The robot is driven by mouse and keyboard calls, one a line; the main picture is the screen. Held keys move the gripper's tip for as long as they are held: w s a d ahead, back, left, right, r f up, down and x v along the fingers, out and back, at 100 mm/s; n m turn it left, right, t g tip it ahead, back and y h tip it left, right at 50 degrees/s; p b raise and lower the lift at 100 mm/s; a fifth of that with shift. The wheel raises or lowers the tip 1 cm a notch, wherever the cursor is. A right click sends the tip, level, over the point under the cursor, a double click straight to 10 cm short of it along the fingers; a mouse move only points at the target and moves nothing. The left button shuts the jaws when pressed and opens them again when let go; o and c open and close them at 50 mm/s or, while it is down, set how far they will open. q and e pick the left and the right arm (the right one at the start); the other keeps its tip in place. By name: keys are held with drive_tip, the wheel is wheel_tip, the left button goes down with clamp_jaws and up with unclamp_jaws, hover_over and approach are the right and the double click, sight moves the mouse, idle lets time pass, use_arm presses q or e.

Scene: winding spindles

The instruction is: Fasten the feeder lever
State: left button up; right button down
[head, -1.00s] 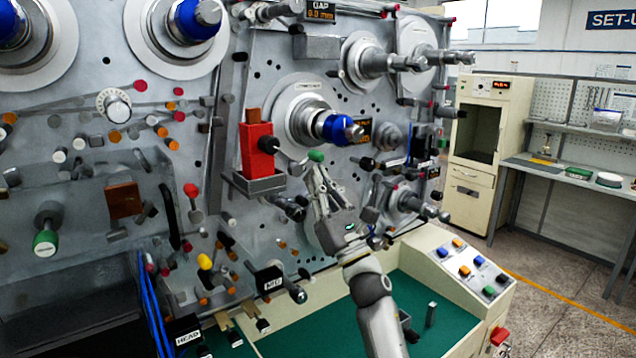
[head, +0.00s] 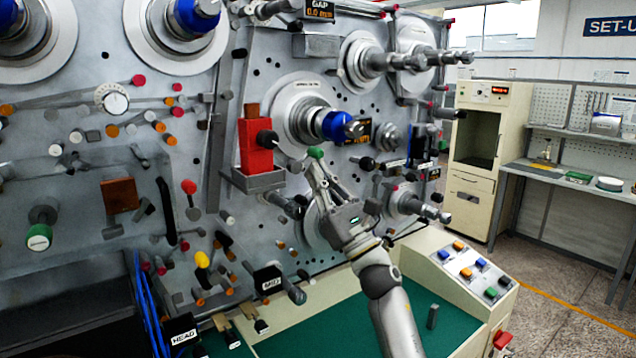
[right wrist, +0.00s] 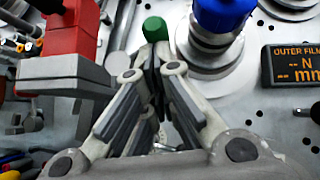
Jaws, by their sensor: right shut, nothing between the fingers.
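A green knob (head: 316,152) stands out from the grey machine panel, right of a red block. It also shows in the right wrist view (right wrist: 154,28), just beyond my fingertips. A black knob (head: 267,139) on a thin rod sits in front of the red block (head: 256,148). No label tells which of the two is the feeder lever. My right gripper (head: 314,168) is shut and empty, its tips just below the green knob. I cannot tell whether they touch it. In the right wrist view its fingers (right wrist: 152,68) meet and hide the knob's stem. My left gripper is out of view.
A grey tray (head: 258,181) holds the red block close left of my right gripper. A spindle with a blue collar (head: 337,125) juts out above right. Several pegs and rollers crowd the panel. A green bench top (head: 330,325) and a button console (head: 468,266) lie below.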

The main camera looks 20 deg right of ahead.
sight(323, 157)
drive_tip(key=r+n+g+y+b, duration=0.1)
drive_tip(key=n+g+y+b, duration=0.1)
drive_tip(key=n, duration=0.3)
drive_tip(key=r+n+g+y+b, duration=0.1)
drive_tip(key=n+g+y+b, duration=0.1)
drive_tip(key=n+g+b, duration=0.2)
drive_tip(key=r+n+g+y+b, duration=0.1)
drive_tip(key=n+g+y+b, duration=0.2)
drive_tip(key=n+g+b, duration=0.1)
drive_tip(key=shift+w+d+n+b, duration=0.1)
drive_tip(key=shift+d+n+b, duration=0.15)
drive_tip(key=shift+n+b, duration=0.4)
drive_tip(key=n+g, duration=0.1)
drive_tip(key=n, duration=0.1)
drive_tip(key=shift+a+r+n+g, duration=0.15)
drive_tip(key=shift+r+n+g, duration=0.2)
drive_tip(key=shift+r+g, duration=0.05)
drive_tip(key=shift+r, duration=0.15)
drive_tip(key=shift+a+r, duration=0.1)
drive_tip(key=shift+r, duration=0.05)
drive_tip(key=shift+b, duration=0.3)
